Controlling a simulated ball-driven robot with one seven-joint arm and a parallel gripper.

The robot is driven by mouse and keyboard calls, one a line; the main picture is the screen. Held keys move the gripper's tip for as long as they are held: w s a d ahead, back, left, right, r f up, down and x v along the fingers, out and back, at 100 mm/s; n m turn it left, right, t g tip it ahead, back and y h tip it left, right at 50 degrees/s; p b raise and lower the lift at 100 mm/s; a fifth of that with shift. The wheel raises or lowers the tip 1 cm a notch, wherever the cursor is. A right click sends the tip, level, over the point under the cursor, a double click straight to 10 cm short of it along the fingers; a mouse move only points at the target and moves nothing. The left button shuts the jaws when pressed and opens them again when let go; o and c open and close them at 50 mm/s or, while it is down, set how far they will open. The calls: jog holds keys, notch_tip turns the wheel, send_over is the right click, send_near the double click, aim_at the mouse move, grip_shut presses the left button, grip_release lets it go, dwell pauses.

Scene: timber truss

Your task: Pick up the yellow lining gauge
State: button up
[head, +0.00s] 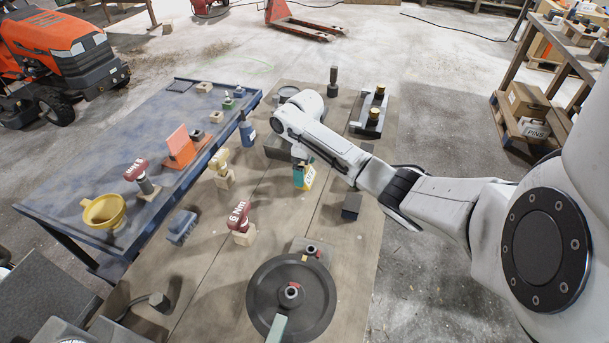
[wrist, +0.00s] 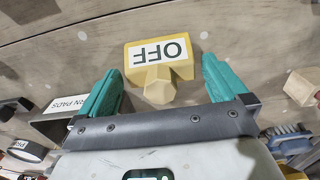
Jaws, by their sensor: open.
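A yellow piece labelled OFF (wrist: 160,62), which I take to be the yellow lining gauge, lies on the wooden bench top in the wrist view. It has a broad block and a faceted knob toward my gripper. My gripper (wrist: 165,88) is open, its teal fingers to the left and right of the piece. Clear gaps show on both sides, so the fingers do not appear to grip it. In the head view the yellow piece (head: 299,179) shows small beneath my gripper (head: 305,170), partly hidden by the fingers.
In the head view, a red-handled 6 Nm tool (head: 238,215), a blue brush-like block (head: 182,226) and a dark disc (head: 262,297) stand nearby. A dark block (head: 351,206) is at the right. A blue table (head: 75,203) with a yellow funnel (head: 104,212) adjoins at left.

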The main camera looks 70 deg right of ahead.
jog(key=shift+f, duration=1.45)
jog(key=shift+c, duration=0.2)
jog(key=c, duration=0.8)
jog(key=shift+r, duration=0.1)
